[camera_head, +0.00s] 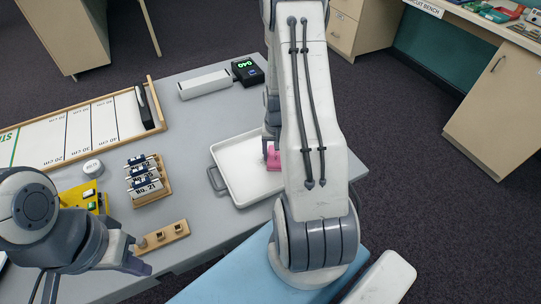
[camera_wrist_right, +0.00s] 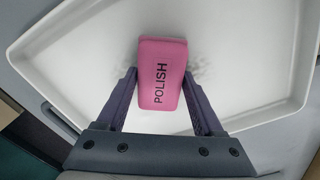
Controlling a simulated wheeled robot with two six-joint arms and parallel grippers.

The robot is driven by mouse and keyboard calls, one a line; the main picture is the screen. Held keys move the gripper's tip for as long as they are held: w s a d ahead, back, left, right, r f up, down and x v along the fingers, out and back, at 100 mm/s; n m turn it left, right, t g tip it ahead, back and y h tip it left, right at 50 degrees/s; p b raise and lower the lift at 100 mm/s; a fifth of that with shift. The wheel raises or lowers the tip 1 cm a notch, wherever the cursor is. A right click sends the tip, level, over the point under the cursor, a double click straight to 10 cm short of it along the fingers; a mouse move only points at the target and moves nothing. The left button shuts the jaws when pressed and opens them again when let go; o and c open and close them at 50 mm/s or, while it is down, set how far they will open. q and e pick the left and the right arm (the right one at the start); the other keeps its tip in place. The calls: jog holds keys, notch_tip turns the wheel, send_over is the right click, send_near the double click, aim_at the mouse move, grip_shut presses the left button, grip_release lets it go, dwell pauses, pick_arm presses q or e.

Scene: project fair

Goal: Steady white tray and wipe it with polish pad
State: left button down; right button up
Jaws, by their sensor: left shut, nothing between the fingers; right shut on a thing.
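The white tray (camera_head: 232,160) lies on the grey table, with a grey handle (camera_head: 216,178) on its left side. The pink polish pad (camera_head: 273,158), marked POLISH, is inside the tray. My right gripper (camera_wrist_right: 163,100) is shut on the pad (camera_wrist_right: 163,72), over the tray floor (camera_wrist_right: 240,60). Faint grey smudges show on the floor on both sides of the pad. In the head view my right arm hides the tray's right part. My left gripper (camera_head: 140,267) is shut and empty near the table's front edge, left of and apart from the tray.
A wooden rack with cards (camera_head: 147,181), a wooden block with pegs (camera_head: 162,236) and a yellow board (camera_head: 82,197) lie left of the tray. A ruled board (camera_head: 80,130), a white bar (camera_head: 205,83) and a black display (camera_head: 247,70) lie farther back.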

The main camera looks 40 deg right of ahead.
jog(key=shift+s+d+p, duration=0.15)
jog(key=shift+s+d, duration=0.1)
jog(key=shift+d, duration=0.6)
jog(key=shift+s+d+p, duration=0.15)
jog(key=shift+s+d, duration=0.05)
jog(key=shift+d, duration=0.6)
jog(key=shift+f, duration=0.1)
jog(key=shift+a, duration=0.1)
jog(key=shift+w+a+p, duration=0.2)
jog(key=shift+w+a, duration=0.05)
jog(key=shift+a, duration=0.75)
jog(key=shift+w+a+p, duration=0.15)
jog(key=shift+w+a, duration=0.1)
jog(key=shift+a, duration=0.7)
jog(key=shift+w+a+p, duration=0.2)
jog(key=shift+w+a, duration=0.05)
jog(key=shift+a, duration=0.75)
jog(key=shift+r, duration=0.25)
notch_tip(320, 180, up, 6)
jog(key=p, duration=0.5)
jog(key=shift+f, duration=0.1)
